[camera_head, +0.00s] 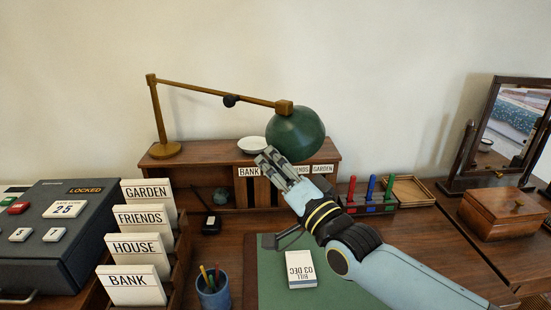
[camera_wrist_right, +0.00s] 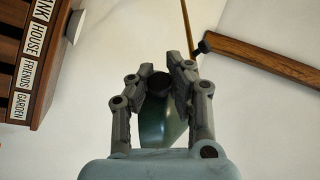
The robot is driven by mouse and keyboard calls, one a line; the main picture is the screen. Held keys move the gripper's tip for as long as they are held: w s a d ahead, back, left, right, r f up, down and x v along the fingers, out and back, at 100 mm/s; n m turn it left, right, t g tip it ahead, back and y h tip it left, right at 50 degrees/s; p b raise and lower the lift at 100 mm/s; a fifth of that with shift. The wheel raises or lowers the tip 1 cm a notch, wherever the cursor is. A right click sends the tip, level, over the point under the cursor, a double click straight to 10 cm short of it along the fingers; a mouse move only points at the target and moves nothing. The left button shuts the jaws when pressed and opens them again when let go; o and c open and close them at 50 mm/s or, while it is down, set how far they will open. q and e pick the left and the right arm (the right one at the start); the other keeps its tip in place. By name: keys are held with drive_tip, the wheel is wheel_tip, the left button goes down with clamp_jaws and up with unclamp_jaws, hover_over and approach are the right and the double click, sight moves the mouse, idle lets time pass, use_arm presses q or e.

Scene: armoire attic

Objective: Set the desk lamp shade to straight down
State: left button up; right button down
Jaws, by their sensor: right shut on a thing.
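The desk lamp has a brown base and post (camera_head: 158,120), a long brown arm (camera_head: 205,89) sloping down to the right, and a dark green domed shade (camera_head: 297,130) at its end. The shade's open side is hidden, so its exact tilt is hard to tell. My right gripper (camera_head: 269,160) reaches up to the shade's lower left side. In the right wrist view its fingers (camera_wrist_right: 160,75) are closed around a dark round part against the green shade (camera_wrist_right: 152,122). The exact contact is partly hidden by the fingers. My left gripper is not in view.
Behind the gripper stands a wooden shelf (camera_head: 220,160) with labelled slots and a white dish (camera_head: 252,145). A pen cup (camera_head: 213,292), card rack (camera_head: 140,250) and locked box (camera_head: 58,225) stand left. Coloured stamps (camera_head: 371,190), a wooden box (camera_head: 503,212) and a mirror (camera_head: 512,120) stand right.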

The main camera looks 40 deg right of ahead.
drive_tip(key=shift+s+a+r+m+g+h+p, duration=0.15)
drive_tip(key=shift+a+r+m+g+p, duration=0.05)
drive_tip(key=shift+a+r+m+p, duration=0.5)
drive_tip(key=shift+s+a+r+m+g+h+p, duration=0.2)
drive_tip(key=shift+a+r+m+p, duration=0.25)
drive_tip(key=shift+a, duration=0.35)
drive_tip(key=shift+s+a+r+m+g+h+p, duration=0.1)
drive_tip(key=shift+a+r+m+g+h+p, duration=0.1)
drive_tip(key=shift+a+r+m+p, duration=0.5)
